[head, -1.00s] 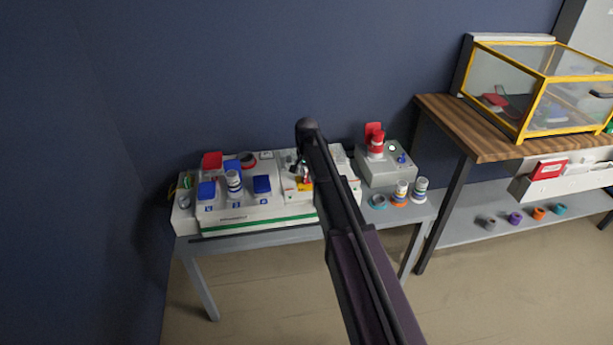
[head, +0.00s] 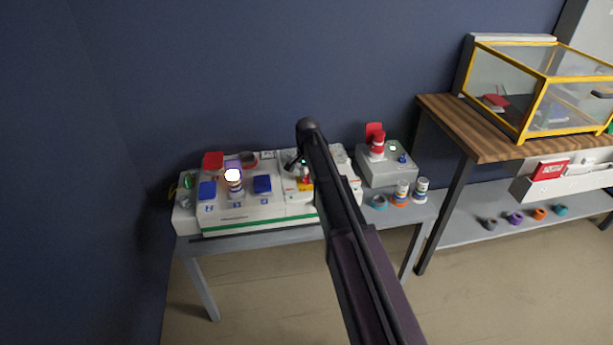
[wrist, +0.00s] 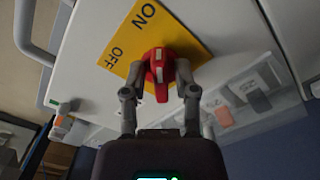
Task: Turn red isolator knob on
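The red isolator knob (wrist: 158,68) sits on a yellow plate (wrist: 190,38) marked ON and OFF in the wrist view. Its narrow grip points toward the bottom of that picture. My gripper (wrist: 159,70) has one finger on each side of the knob and looks shut on it. In the head view, the yellow plate (head: 304,187) shows on the right part of the white panel (head: 260,216); my arm partly hides the gripper and knob there. A lamp (head: 232,175) on the panel glows white, and a green light (head: 188,181) shows at the panel's left end.
A grey box (head: 385,174) with a red stack stands right of the panel. Several coloured rings and small stacks (head: 401,192) lie in front of it. A wooden bench (head: 450,120) with a yellow-framed clear case (head: 545,80) is further right. The dark wall is close behind.

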